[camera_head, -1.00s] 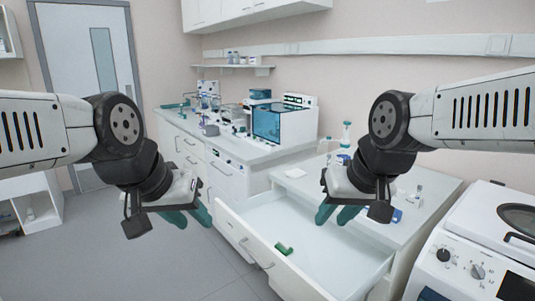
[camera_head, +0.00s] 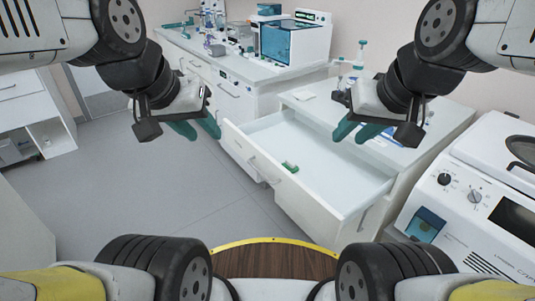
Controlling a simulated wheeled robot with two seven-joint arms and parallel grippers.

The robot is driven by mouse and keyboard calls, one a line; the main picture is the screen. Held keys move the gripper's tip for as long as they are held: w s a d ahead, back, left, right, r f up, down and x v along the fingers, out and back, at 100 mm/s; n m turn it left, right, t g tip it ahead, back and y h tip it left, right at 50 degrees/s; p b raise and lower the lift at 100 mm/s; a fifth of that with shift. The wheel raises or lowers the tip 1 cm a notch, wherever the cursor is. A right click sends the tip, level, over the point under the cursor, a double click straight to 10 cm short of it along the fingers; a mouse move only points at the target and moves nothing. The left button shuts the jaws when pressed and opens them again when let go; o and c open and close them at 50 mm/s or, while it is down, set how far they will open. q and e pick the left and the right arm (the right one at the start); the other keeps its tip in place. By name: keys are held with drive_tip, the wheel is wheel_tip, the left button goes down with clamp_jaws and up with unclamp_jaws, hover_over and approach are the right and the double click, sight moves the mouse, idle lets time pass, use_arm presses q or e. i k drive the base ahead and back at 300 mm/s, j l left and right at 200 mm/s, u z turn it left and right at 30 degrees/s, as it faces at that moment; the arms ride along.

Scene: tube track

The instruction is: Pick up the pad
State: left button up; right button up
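A small green object (camera_head: 290,167) lies in the open white drawer (camera_head: 325,185), near its front wall. A small flat white piece (camera_head: 304,96) lies on the counter above the drawer. I cannot tell which of these, if either, is the pad. My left gripper (camera_head: 197,128) has teal fingers spread apart with nothing between them, and shows left of the drawer. My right gripper (camera_head: 357,130) also has its teal fingers apart and empty, and shows in front of the drawer's back right part.
The drawer sticks out from the white counter (camera_head: 300,104). A white machine (camera_head: 455,205) stands at the right. A bench with a teal-windowed device (camera_head: 285,43) is behind. Bare grey floor (camera_head: 150,190) lies at the left. My own base shows at the bottom.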

sight(289, 165)
drive_tip(key=z, duration=1.95)
drive_tip(key=u, duration=1.8)
drive_tip(key=i+u, duration=0.3)
drive_tip(key=i, duration=0.15)
